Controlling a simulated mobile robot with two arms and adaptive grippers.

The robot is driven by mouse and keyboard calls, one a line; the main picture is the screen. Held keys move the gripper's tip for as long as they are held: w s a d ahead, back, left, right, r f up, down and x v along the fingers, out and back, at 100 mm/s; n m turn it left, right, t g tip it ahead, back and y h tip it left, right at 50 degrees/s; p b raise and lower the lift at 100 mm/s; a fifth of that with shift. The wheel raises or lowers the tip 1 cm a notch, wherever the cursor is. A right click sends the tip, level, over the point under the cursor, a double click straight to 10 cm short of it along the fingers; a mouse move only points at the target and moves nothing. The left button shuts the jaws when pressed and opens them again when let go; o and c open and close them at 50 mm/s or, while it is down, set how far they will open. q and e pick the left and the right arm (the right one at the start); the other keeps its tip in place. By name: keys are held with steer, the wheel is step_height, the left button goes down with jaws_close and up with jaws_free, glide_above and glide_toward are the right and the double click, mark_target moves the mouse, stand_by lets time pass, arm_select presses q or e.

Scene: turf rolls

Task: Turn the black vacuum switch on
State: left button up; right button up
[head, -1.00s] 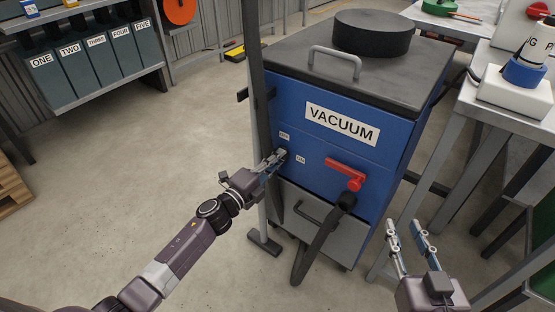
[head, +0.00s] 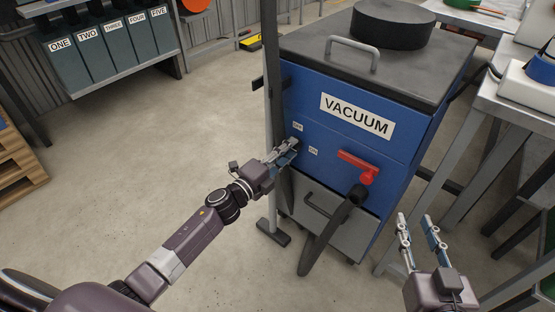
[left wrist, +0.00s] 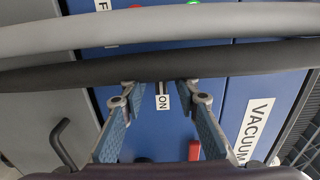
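The blue vacuum cabinet (head: 330,140) stands in the middle of the head view. Its ON label (head: 313,150) is just right of my left gripper's tips. In the left wrist view the ON label (left wrist: 162,102) shows between the fingers. A small dark part (left wrist: 160,86), perhaps the black switch, is above that label, mostly hidden by a dark bar. My left gripper (head: 291,146) reaches the panel's left side; its fingers are apart in the left wrist view (left wrist: 158,92). I cannot tell whether they touch the panel. My right gripper (head: 419,222) is open and empty, lower right of the cabinet.
A grey post (head: 271,150) stands close by my left gripper. A grey pole (left wrist: 240,20) and a dark bar (left wrist: 240,62) cross the left wrist view. A red handle (head: 358,167) and black hose (head: 330,235) are on the cabinet front. A grey table (head: 520,110) is right; left floor is clear.

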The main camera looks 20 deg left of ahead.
arm_select(q)
steer(key=v, duration=1.1)
steer(key=shift+s, duration=0.1)
